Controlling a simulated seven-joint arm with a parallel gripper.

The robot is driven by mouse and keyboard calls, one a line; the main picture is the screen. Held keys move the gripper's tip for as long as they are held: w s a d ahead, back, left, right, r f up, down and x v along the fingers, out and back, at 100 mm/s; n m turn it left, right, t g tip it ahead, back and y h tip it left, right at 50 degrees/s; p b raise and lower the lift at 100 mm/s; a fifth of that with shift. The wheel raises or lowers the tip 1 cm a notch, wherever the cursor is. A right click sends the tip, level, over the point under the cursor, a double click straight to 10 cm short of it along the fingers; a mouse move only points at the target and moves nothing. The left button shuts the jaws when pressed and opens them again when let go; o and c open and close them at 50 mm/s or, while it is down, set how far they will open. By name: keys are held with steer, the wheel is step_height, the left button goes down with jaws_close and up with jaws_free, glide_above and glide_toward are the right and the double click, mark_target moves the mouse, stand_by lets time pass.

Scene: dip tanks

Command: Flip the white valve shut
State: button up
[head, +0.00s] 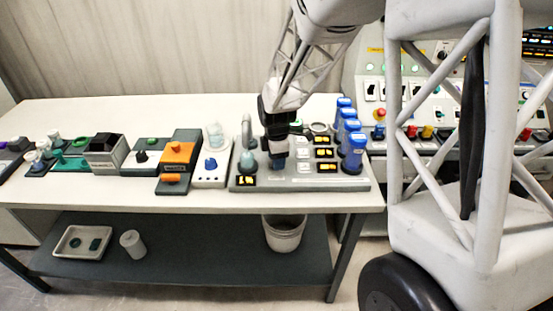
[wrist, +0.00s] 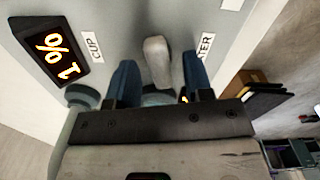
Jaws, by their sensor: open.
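The white valve's lever (wrist: 156,52) shows in the wrist view as a pale rounded handle, standing out from the grey panel between my two blue fingers. My gripper (wrist: 158,70) is open, with one finger on each side of the lever and a visible gap to each. In the head view my gripper (head: 278,160) is low over the grey dip-tank unit (head: 300,186) and hides the lever. A label reading "CUP" (wrist: 91,46) and one ending in "TER" (wrist: 204,47) lie on either side of the lever.
A lit percent display (wrist: 50,47) is beside the lever. Several blue-capped bottles (head: 352,155) stand at the unit's right end, near several small displays (head: 323,153). A grey-blue vessel (head: 248,163) is just left of my gripper. An orange device (head: 178,153) sits farther left.

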steer(key=shift+f, duration=0.15)
jaws_close()
stand_by(0.4)
steer(key=shift+m, duration=1.5)
jaws_free()
